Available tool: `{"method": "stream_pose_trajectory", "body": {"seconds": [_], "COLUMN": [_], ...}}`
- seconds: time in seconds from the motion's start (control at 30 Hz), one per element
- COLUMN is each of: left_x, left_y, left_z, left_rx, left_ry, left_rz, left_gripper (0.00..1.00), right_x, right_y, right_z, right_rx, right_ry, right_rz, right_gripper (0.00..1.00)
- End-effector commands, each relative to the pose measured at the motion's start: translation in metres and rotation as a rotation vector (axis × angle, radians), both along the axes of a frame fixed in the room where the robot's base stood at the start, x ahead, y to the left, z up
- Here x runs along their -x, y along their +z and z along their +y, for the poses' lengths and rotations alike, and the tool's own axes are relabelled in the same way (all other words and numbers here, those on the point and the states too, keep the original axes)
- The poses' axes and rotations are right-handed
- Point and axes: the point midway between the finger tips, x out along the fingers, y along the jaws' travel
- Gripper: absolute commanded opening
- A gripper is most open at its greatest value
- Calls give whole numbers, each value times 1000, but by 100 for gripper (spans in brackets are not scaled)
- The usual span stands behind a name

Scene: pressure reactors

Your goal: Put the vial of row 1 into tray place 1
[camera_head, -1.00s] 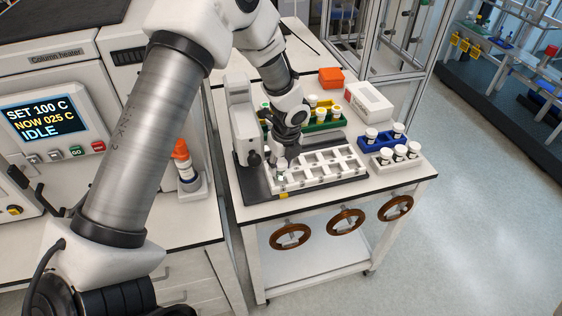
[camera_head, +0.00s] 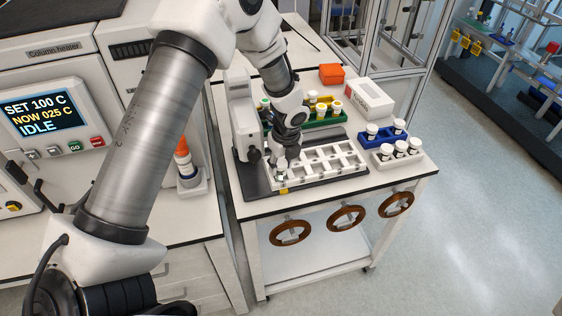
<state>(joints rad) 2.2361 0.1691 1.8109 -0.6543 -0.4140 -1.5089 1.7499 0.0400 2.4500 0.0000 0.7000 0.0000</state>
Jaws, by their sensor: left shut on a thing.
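My left gripper (camera_head: 282,170) points down at the near left end of the white tray (camera_head: 330,177). It is shut on a small vial (camera_head: 281,178), of which only a little shows between and below the fingers. The vial is at the tray's front left place; I cannot tell whether it rests on the bottom. The other tray places that show look empty. Vials with yellow caps stand in the green rack (camera_head: 322,125) behind the tray. My right gripper is not in view.
A blue rack (camera_head: 372,141) and a white rack (camera_head: 384,164) with white-capped vials stand right of the tray. A white box (camera_head: 369,99) and an orange box (camera_head: 331,74) are behind. A grey-white instrument (camera_head: 240,115) stands close left of the gripper.

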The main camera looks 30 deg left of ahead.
Motion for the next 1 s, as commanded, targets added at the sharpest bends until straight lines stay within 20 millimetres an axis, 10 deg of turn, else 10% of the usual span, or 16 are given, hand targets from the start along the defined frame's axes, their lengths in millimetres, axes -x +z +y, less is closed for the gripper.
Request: {"method": "stream_pose_trajectory", "body": {"seconds": [0.5,0.53,0.6,1.0], "left_x": [0,0,0,0], "left_y": [-13,-12,-12,-5], "left_z": [0,0,0,-1], "left_rx": [0,0,0,-1], "left_ry": [1,1,1,0], "left_rz": [-1,-1,-1,-1], "left_gripper": [11,45,68,68], "right_x": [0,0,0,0], "right_y": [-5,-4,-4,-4], "right_z": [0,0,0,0], "right_rx": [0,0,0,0], "right_ry": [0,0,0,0], "right_rz": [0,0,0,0], "right_gripper": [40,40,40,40]}}
